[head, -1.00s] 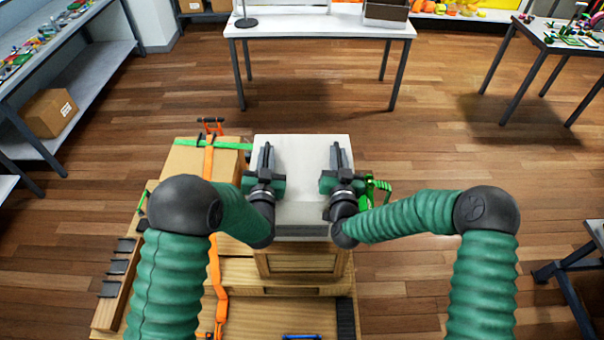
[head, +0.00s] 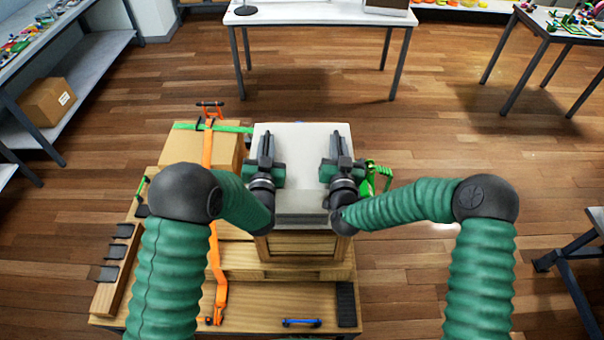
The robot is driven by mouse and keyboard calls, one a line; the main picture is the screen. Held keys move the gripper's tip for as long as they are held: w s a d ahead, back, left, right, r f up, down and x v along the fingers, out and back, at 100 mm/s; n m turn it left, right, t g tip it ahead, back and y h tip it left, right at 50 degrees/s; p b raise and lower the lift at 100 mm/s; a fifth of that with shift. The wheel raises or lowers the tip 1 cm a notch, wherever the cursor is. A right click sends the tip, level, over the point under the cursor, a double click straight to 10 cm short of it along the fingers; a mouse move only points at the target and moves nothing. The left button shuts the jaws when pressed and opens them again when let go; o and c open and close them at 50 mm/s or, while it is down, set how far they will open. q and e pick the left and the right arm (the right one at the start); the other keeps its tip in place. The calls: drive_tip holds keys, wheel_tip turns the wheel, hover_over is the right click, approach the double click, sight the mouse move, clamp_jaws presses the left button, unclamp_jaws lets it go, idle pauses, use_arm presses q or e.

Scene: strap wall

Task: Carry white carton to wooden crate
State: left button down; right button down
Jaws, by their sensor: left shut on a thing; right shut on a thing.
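The white carton (head: 300,150) is a pale box in the middle of the head view, with its top and near side showing. My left gripper (head: 266,148) is shut on its left side and my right gripper (head: 335,148) is shut on its right side. The wooden crate (head: 303,246) shows just below the carton in the picture, on a wooden platform. The carton hides most of the crate's top, and I cannot tell whether they touch.
A brown cardboard box (head: 195,155) with an orange strap (head: 213,270) stands left of the carton. Green strap gear (head: 375,178) is at its right. A blue-handled item (head: 301,322) lies on the platform (head: 260,310). A white table (head: 320,17) stands beyond clear floor.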

use_arm(q)
drive_tip(key=shift+f+b, duration=0.35)
drive_tip(key=shift+f, duration=0.3)
use_arm(e)
drive_tip(key=shift+f, duration=0.4)
use_arm(q)
drive_tip(key=c, duration=1.8)
unclamp_jaws()
drive_tip(key=shift+f, duration=0.2)
use_arm(e)
drive_tip(key=c, duration=1.8)
unclamp_jaws()
drive_tip(key=shift+a+f, duration=0.1)
drive_tip(key=shift+f, duration=0.1)
use_arm(q)
drive_tip(key=o, duration=0.4)
drive_tip(key=shift+r, duration=0.15)
use_arm(e)
drive_tip(key=o, duration=0.4)
use_arm(q)
drive_tip(key=s, duration=1.2)
use_arm(e)
drive_tip(key=s, duration=1.1)
drive_tip(key=shift+s, duration=0.45)
use_arm(q)
drive_tip(key=shift+w, duration=0.1)
